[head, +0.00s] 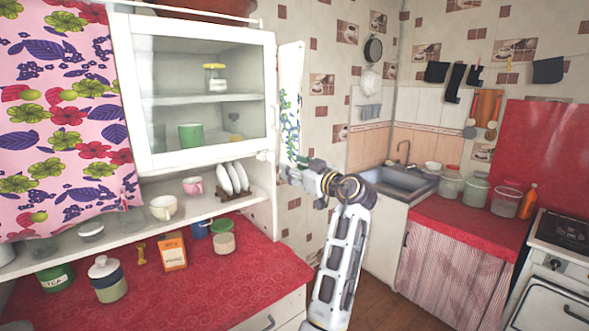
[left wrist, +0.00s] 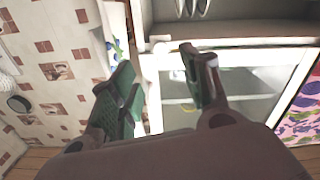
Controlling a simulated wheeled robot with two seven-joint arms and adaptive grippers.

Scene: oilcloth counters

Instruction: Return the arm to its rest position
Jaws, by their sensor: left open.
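My left gripper (head: 287,172) is at the lower right corner of the white wall cabinet, its arm coming up from the bottom of the head view. In the left wrist view its two fingers (left wrist: 163,88) stand apart with nothing held between them. The cabinet's glass-fronted part (head: 207,98) lies just left of the gripper in the head view. In the left wrist view the white cabinet frame (left wrist: 240,43) shows behind the fingers. I cannot tell whether the gripper touches the cabinet. My right gripper is not in view.
A narrow white panel with a floral pattern (head: 291,105) stands beside the cabinet. Plates in a rack (head: 233,180) and a pink cup (head: 193,186) sit on the open shelf nearby. Jars and an orange box (head: 172,252) stand on the red counter. A sink (head: 400,183) is at the back.

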